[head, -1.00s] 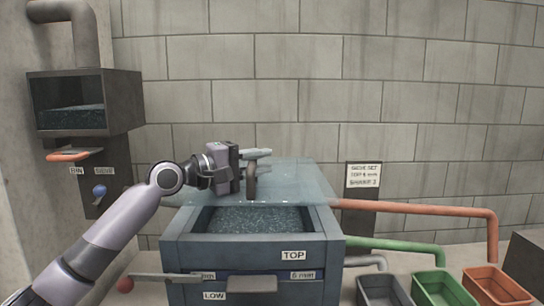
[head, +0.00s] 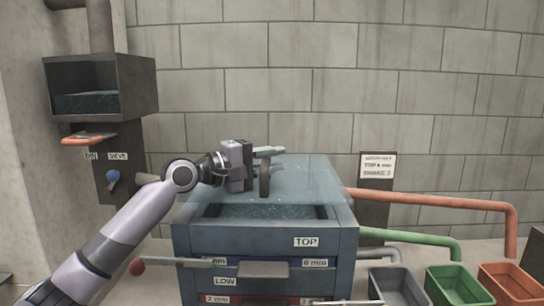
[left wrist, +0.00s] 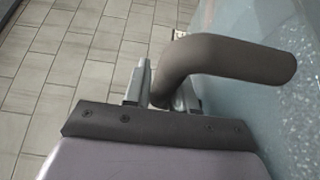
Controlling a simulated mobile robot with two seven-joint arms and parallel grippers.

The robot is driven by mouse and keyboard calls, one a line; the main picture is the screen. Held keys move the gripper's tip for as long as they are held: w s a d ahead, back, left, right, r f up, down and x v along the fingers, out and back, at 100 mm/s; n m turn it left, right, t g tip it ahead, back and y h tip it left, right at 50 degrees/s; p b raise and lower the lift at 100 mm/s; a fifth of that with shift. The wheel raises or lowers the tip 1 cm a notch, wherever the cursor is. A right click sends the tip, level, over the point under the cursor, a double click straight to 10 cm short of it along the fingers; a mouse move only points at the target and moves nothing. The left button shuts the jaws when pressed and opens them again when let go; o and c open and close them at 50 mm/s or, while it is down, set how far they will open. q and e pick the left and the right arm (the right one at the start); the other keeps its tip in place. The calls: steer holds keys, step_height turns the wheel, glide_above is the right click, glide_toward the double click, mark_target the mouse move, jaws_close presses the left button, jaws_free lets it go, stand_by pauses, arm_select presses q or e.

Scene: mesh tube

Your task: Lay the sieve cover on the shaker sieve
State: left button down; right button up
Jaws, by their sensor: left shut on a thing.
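The sieve cover (head: 310,180) is a clear bluish plate with a brown bent handle (left wrist: 235,58). My left gripper (head: 264,170) is shut on this handle; the fingers also show around it in the left wrist view (left wrist: 162,92). The cover lies level over the back and middle of the shaker sieve (head: 270,244), a blue-grey box marked TOP. A front strip of its opening, with dark granular material, shows uncovered. I cannot tell whether the cover touches the rim. My right gripper is not in view.
A lever with a red knob (head: 137,267) sticks out at the box's left. Orange (head: 430,198) and green (head: 410,239) pipes run right, near grey, green and orange bins (head: 458,290). A hopper (head: 100,88) hangs at the left wall.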

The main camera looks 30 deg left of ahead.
mark_target(272, 182)
arm_select(q)
steer(key=shift+f+b, duration=0.75)
steer(key=shift+f, duration=0.8)
steer(key=c, duration=0.8)
jaws_free()
steer(key=shift+c, duration=0.2)
steer(key=shift+f, duration=0.4)
steer(key=b+v, duration=0.2)
steer(key=v, duration=0.3)
steer(key=shift+s, duration=0.25)
steer(key=shift+s+a+r+b, duration=0.25)
steer(key=shift+s+a+b, duration=0.2)
steer(key=shift+s, duration=0.4)
